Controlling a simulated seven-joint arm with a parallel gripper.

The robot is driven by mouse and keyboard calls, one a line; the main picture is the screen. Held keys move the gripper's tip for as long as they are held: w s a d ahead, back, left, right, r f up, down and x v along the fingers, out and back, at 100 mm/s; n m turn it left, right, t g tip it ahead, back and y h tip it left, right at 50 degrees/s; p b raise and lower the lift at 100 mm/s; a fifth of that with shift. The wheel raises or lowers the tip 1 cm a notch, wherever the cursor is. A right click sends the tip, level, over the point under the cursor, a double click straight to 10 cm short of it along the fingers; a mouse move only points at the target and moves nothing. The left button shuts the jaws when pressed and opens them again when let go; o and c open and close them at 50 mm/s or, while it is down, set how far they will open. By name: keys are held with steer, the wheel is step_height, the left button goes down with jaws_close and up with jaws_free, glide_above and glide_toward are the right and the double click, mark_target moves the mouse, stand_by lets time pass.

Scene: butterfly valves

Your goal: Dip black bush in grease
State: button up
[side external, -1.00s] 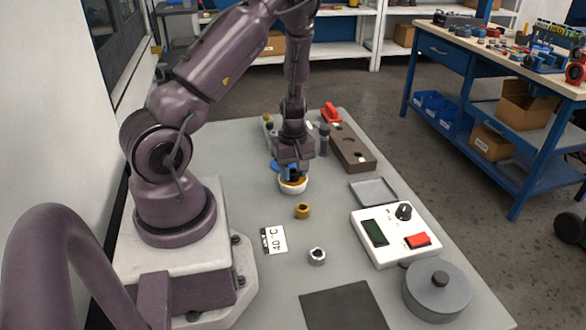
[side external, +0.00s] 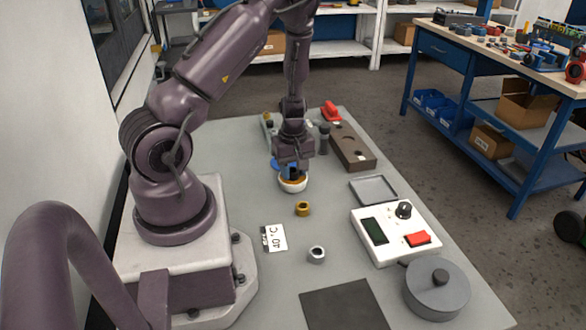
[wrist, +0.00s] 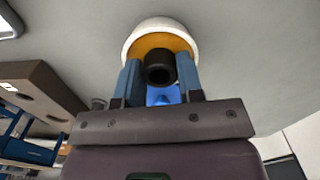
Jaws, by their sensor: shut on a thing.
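My gripper (side external: 292,171) points down over a small white bowl (side external: 293,188) of amber grease (side external: 294,181). Its blue fingers (wrist: 160,82) are shut on the black bush (wrist: 160,67), which shows as a dark ring between them in the wrist view. The white bowl rim (wrist: 137,32) and the grease (wrist: 148,42) show just beyond the bush there. The bush is hard to make out in the side view. I cannot tell whether its end touches the grease.
A brass bush (side external: 303,208) and a light metal bush (side external: 317,254) stand nearer the camera. A brown block (side external: 352,148), a grey tray (side external: 374,189), a white control box (side external: 392,234) and a round grey lidded pot (side external: 436,290) line the right. A dark mat (side external: 344,306) lies in front.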

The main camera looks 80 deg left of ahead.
steer(key=shift+r, duration=3.5)
steer(key=shift+w+d+r+m, duration=1.65)
steer(key=shift+d+m, duration=1.6)
steer(key=shift+d, duration=0.65)
steer(key=shift+w+d+r+m, duration=1.45)
steer(key=shift+w+d+m, duration=0.45)
steer(key=shift+d+m, duration=1.75)
steer(key=shift+w+d+r+m, duration=1.65)
steer(key=shift+d+m, duration=1.25)
steer(key=shift+d, duration=1.3)
